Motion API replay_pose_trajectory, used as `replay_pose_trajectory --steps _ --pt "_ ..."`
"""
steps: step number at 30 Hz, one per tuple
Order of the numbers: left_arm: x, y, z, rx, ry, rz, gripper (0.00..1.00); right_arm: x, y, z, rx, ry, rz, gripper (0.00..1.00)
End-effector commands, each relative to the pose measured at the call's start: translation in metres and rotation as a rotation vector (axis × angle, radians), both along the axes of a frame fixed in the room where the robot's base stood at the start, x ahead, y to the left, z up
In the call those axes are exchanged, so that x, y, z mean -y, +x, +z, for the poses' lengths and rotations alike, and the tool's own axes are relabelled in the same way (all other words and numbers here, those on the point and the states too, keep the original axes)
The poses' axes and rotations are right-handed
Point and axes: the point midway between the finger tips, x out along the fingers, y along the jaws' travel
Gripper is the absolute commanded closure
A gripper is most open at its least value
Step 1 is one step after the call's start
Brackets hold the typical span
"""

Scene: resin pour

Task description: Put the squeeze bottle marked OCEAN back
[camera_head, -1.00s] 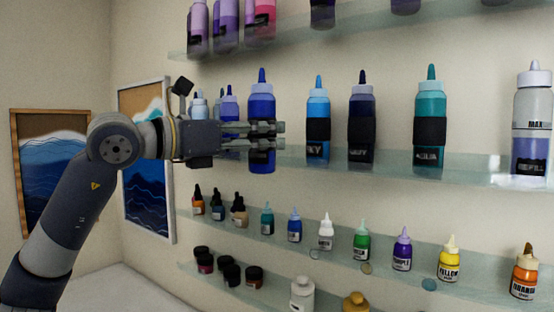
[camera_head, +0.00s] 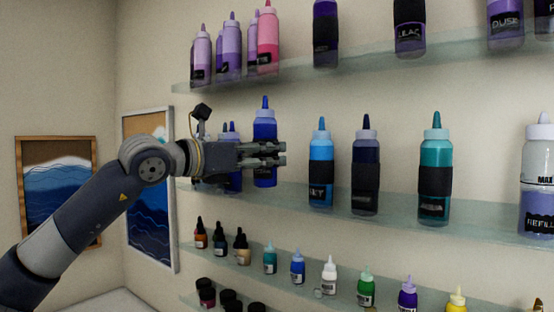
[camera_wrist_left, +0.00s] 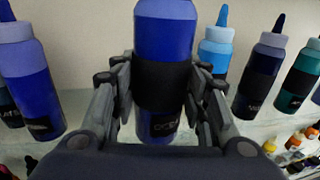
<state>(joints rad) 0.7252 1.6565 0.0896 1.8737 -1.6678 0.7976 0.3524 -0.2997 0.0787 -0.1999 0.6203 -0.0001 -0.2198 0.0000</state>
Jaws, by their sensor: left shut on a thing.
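My left gripper (camera_head: 280,154) is shut around a dark blue squeeze bottle (camera_head: 264,128) at its black band, on the left part of the middle glass shelf (camera_head: 460,224). The bottle is upright. In the left wrist view the same bottle (camera_wrist_left: 165,35) stands between the fingers, its label partly visible but too blurred to read for sure. I cannot tell whether its base touches the shelf. My right gripper is not in view.
A light blue bottle (camera_head: 321,148), a navy bottle (camera_head: 366,155) and a teal bottle (camera_head: 436,155) stand to the right. Other blue bottles (camera_wrist_left: 30,80) stand close on the left. The upper shelf (camera_head: 290,74) holds purple and pink bottles. Small bottles line the shelf below.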

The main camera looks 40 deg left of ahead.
Motion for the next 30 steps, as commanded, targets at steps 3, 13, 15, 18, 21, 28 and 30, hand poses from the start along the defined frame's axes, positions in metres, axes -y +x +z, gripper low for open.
replay_pose_trajectory --steps 3,13,15,18,21,28,30 --pt "-0.009 0.022 0.006 0.002 -0.003 -0.002 0.81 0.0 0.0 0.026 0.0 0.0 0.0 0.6" --pt "-0.021 0.052 -0.002 0.005 0.0 -0.001 0.81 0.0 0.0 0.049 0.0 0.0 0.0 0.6" --pt "-0.021 0.053 -0.003 0.004 0.001 0.0 0.81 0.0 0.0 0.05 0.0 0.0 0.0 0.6" --pt "-0.022 0.057 -0.003 0.004 0.0 -0.001 0.81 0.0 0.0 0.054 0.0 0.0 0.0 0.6" --pt "-0.025 0.063 -0.002 0.003 -0.001 -0.001 0.81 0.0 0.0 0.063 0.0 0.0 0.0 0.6" --pt "-0.025 0.065 -0.036 0.001 0.002 0.0 0.81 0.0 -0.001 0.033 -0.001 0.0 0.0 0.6" --pt "-0.025 0.065 -0.041 0.003 0.002 0.0 0.81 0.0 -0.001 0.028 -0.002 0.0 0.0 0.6"
